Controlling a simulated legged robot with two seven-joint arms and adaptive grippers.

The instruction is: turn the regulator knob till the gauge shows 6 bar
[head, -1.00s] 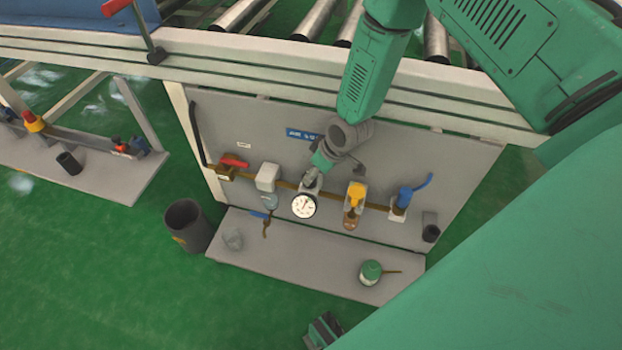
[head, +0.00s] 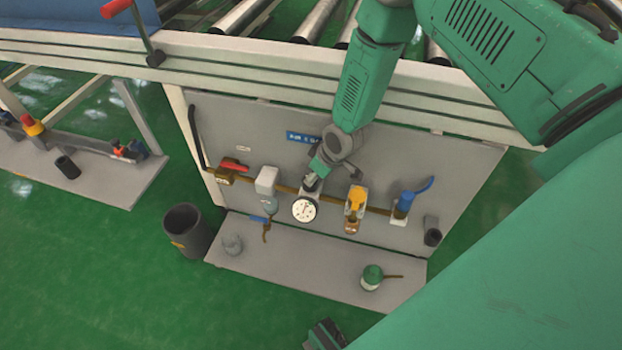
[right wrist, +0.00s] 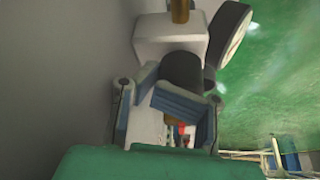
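The pressure gauge (head: 304,209), white-faced, hangs on the brass pipe line of the grey panel; its reading is too small to make out. In the right wrist view its dark rim (right wrist: 228,35) shows edge-on. The black regulator knob (right wrist: 183,70) sits against the pale regulator body (right wrist: 170,36). My right gripper (head: 314,178) is at the knob, just above the gauge in the head view. In the right wrist view its blue-grey fingers (right wrist: 157,82) are apart, with their tips at the knob; firm contact is unclear. My left gripper (head: 325,335) is partly cut off at the bottom edge.
The panel (head: 260,125) also carries a red-handled valve (head: 234,165), a yellow-topped unit (head: 356,197) and a blue-handled valve (head: 405,199). Below is a grey shelf (head: 300,265) with a green-topped can (head: 372,276). A dark bin (head: 187,229) stands left. A roller conveyor runs behind.

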